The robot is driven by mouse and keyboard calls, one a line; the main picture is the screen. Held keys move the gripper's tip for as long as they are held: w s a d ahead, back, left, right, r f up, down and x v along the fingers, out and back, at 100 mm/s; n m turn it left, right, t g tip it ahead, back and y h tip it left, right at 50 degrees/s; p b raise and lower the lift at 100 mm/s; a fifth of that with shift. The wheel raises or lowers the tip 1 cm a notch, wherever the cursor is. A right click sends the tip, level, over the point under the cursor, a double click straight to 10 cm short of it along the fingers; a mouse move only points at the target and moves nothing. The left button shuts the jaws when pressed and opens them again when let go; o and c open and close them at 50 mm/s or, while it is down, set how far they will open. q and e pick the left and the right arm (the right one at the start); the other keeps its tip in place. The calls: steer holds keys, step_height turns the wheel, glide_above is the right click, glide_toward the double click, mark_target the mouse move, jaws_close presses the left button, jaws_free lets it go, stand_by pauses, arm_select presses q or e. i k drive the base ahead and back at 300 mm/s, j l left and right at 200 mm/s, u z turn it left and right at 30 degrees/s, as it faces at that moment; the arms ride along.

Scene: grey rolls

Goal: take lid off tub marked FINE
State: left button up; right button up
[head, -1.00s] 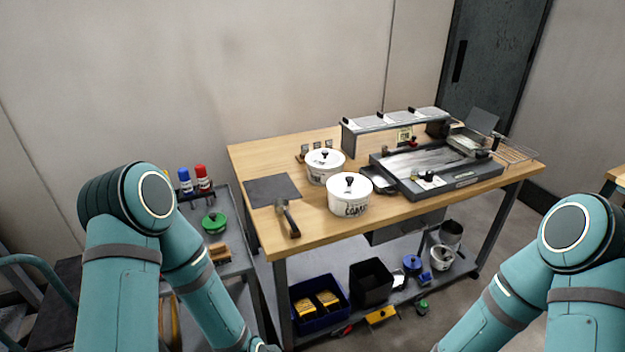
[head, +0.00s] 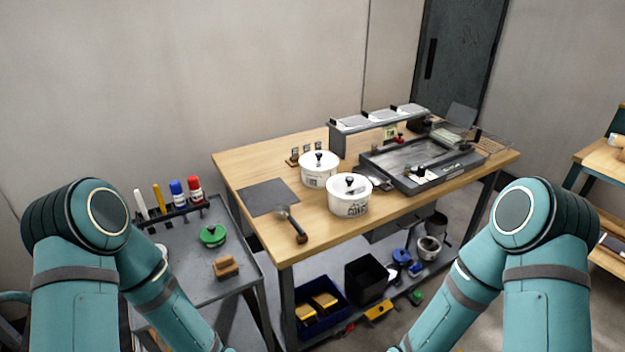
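The rear tub (head: 318,177) carries small dark marking that I cannot read. The front tub (head: 347,206) has larger black lettering, partly legible, which seems to begin with "CO". The rear tub's lid (head: 311,158) and the front tub's lid (head: 357,184) both look seated. Both my arms come in low at the sides, well short of the bench. Both grippers are below the picture's edge.
A grey cart (head: 190,268) with a green-lidded item (head: 213,236) stands left.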

mark_target(315, 161)
steer(key=u, duration=0.6)
steer(key=l+u, duration=0.2)
steer(key=u, duration=0.2)
steer(key=l+u, duration=0.2)
steer(key=u, duration=0.2)
steer(key=l+u, duration=0.25)
steer(key=u, duration=0.15)
steer(key=k+l+u, duration=0.1)
steer(key=l+u, duration=0.2)
steer(key=l, duration=0.15)
steer(key=k+l+u, duration=0.1)
steer(key=l+u, duration=0.2)
steer(key=l, duration=0.15)
steer(key=k+l+u, duration=0.15)
steer(key=l, duration=0.3)
steer(key=k+l+u, duration=0.15)
steer(key=l, duration=0.25)
steer(key=k, duration=0.1)
